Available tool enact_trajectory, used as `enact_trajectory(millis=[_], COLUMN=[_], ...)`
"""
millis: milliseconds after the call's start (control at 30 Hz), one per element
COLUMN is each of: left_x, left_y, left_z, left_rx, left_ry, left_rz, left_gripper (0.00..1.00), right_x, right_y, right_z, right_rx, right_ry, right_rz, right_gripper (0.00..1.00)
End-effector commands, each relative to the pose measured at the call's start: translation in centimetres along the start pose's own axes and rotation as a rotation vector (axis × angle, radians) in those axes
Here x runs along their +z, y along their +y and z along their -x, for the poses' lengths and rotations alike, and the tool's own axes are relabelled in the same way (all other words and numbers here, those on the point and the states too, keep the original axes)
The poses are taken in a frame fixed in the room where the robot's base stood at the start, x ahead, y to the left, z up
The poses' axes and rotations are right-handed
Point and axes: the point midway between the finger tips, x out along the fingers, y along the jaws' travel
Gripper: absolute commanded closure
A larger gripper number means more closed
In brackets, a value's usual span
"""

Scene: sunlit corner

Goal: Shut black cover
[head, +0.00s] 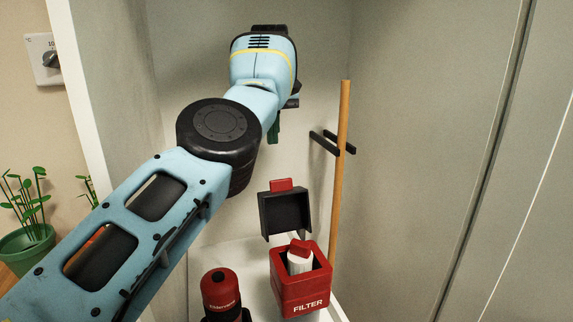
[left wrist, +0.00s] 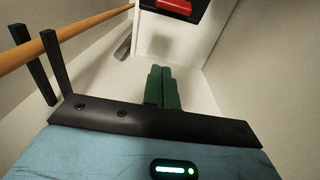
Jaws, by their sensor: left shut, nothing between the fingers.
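The black cover (head: 285,213) stands open, raised nearly upright at the back of the red FILTER box (head: 300,287). It has a red tab (head: 281,185) on its upper edge. The box is open and a white cylinder with a red top (head: 300,258) stands inside. My left gripper (head: 274,138) hangs above and behind the cover, apart from it. In the left wrist view, its green fingers (left wrist: 161,70) are together and empty. The black cover with its red tab (left wrist: 170,8) shows there at the top edge, partly cut off. My right gripper is not in view.
A wooden pole (head: 341,170) stands right of the box, held by a black bracket (head: 324,143). A red and black canister (head: 221,293) stands left of the box. Pale walls close in the niche. A potted plant (head: 27,240) is outside at left.

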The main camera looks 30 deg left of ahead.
Motion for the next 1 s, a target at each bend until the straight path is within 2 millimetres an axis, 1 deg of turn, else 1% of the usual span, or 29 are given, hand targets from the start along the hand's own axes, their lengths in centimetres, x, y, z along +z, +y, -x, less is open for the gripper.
enact_trajectory(millis=[33, 167, 333, 467, 700, 867, 1000], left_x=[0.5, 1.0, 1.0, 1.0, 1.0, 1.0, 1.1], left_y=[0.0, 0.0, 0.0, 0.0, -0.1, -0.1, -0.1], left_z=[0.6, 1.1, 1.0, 0.4, -1.7, -4.1, -6.5], left_rx=[-0.009, -0.023, -0.023, -0.023, -0.022, -0.025, -0.026], left_ry=[-0.011, -0.023, -0.022, -0.023, -0.022, -0.024, -0.024], left_rz=[-0.007, -0.012, -0.011, -0.011, -0.010, -0.009, -0.010], left_gripper=[1.00, 1.00, 1.00, 1.00, 1.00, 1.00, 1.00], right_x=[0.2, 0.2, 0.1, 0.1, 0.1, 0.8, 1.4], right_y=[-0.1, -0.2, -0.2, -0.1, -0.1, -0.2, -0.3], right_z=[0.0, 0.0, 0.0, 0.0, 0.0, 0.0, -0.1], right_rx=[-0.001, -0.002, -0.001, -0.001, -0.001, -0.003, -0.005], right_ry=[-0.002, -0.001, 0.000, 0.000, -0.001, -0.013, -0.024], right_rz=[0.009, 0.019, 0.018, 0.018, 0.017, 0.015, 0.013], right_gripper=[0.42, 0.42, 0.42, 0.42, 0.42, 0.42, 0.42])
